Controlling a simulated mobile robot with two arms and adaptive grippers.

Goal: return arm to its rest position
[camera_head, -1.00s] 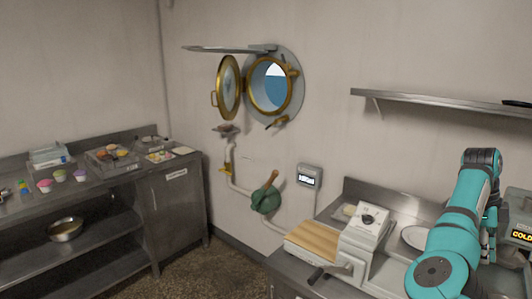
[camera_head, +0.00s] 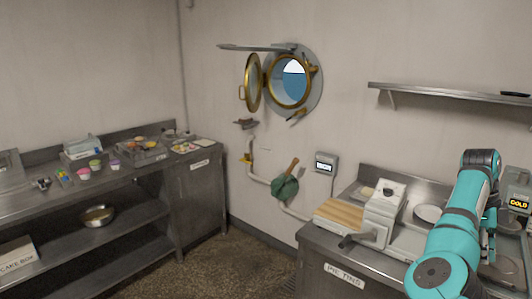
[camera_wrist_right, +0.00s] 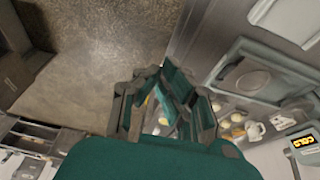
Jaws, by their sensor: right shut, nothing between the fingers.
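My right arm (camera_head: 460,220), teal with dark joints, is bent at the right of the head view, over the right-hand counter. In the right wrist view my right gripper (camera_wrist_right: 168,92) has its green and grey fingers together with nothing held between them. It hangs above the brown floor and the counter's edge. In the head view the fingers cannot be made out clearly. My left gripper is in neither view.
The right counter (camera_head: 345,283) bears a press-like device (camera_head: 383,212), a wooden board (camera_head: 340,212) and a white plate (camera_head: 428,213). A wall shelf (camera_head: 440,92) is above. Open floor (camera_head: 220,265) lies left.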

